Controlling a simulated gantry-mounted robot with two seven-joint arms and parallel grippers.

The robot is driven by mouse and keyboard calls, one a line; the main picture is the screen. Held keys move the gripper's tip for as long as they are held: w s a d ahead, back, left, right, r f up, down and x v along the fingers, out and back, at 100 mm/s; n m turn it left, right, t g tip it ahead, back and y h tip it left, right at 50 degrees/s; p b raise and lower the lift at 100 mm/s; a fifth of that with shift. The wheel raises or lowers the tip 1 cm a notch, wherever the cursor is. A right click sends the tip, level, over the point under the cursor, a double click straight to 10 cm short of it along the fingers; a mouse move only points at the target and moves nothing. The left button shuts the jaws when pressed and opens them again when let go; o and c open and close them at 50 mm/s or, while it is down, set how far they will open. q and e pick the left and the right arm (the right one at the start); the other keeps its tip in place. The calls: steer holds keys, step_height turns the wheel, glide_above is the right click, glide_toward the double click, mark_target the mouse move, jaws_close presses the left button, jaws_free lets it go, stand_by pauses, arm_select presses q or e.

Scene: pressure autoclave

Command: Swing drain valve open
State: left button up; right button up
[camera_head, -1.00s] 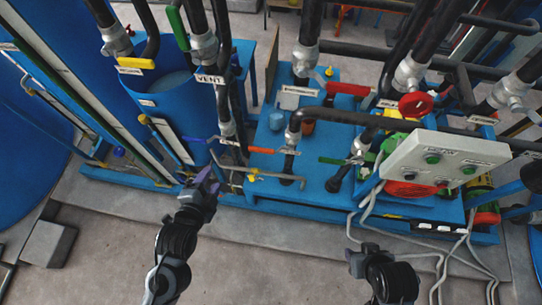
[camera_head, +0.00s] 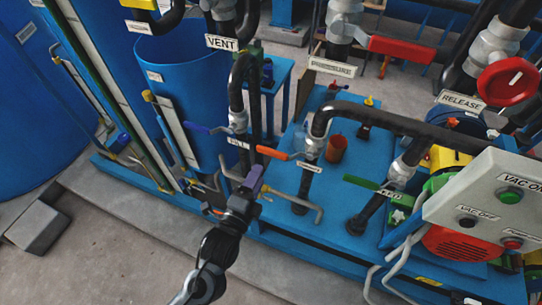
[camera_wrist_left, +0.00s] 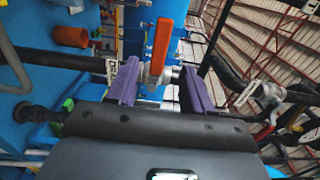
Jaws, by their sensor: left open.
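The drain valve has an orange lever (camera_head: 272,153), which extends left from its metal body (camera_head: 311,149) on a black pipe. In the left wrist view, a partly hidden label starting "DRA" (camera_wrist_left: 112,70) sits beside this valve, and the orange lever (camera_wrist_left: 161,50) stands upright. My left gripper (camera_head: 250,180) is just below and left of the lever in the head view. It is open, with purple fingers, and nothing is held. In the left wrist view, the lever and valve body appear between and beyond the fingers of my gripper (camera_wrist_left: 160,88). Contact is not visible. My right gripper is out of view.
A blue-handled valve (camera_head: 205,129) is close on the left, and a green-handled one (camera_head: 365,183) on the right. A bent thin pipe (camera_head: 300,203) runs below the drain valve. A control box (camera_head: 480,205) stands at the right. Floor (camera_head: 110,240) is open at front left.

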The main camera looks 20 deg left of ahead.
mark_target(270, 154)
arm_select(q)
steer(key=w, duration=1)
steer(key=shift+d, duration=0.1)
steer(key=shift+s, duration=0.1)
jaws_close()
